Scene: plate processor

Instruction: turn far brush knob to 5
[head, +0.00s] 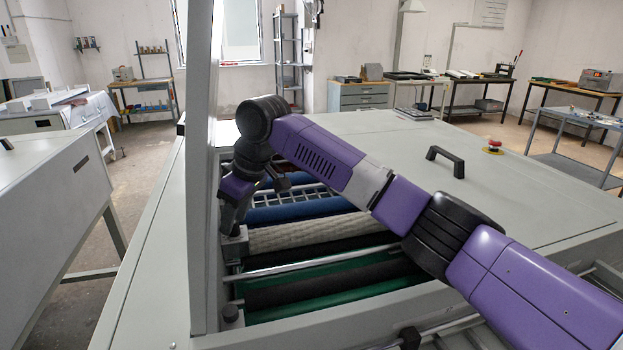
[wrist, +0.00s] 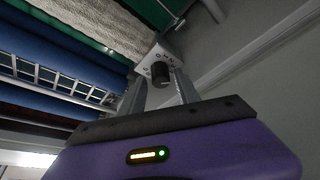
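The far brush knob (wrist: 160,76) is a small dark cylinder on a light grey block (wrist: 172,56) with a dial of marks around it. The marks are too small to read. In the head view the block (head: 236,246) stands at the left end of the rollers, and my gripper hides the knob. My gripper (head: 233,222) points down over it. In the wrist view my gripper's fingers (wrist: 160,88) stand on either side of the knob, with a gap visible beside it; the gripper looks open.
A nearer dark knob (head: 231,312) sits at the front left. Blue, cream, black and green rollers (head: 310,233) lie right of the blocks. A pale upright panel (head: 203,180) stands close left of my gripper. A grey cover (head: 400,145) with a black handle (head: 445,160) lies to the right.

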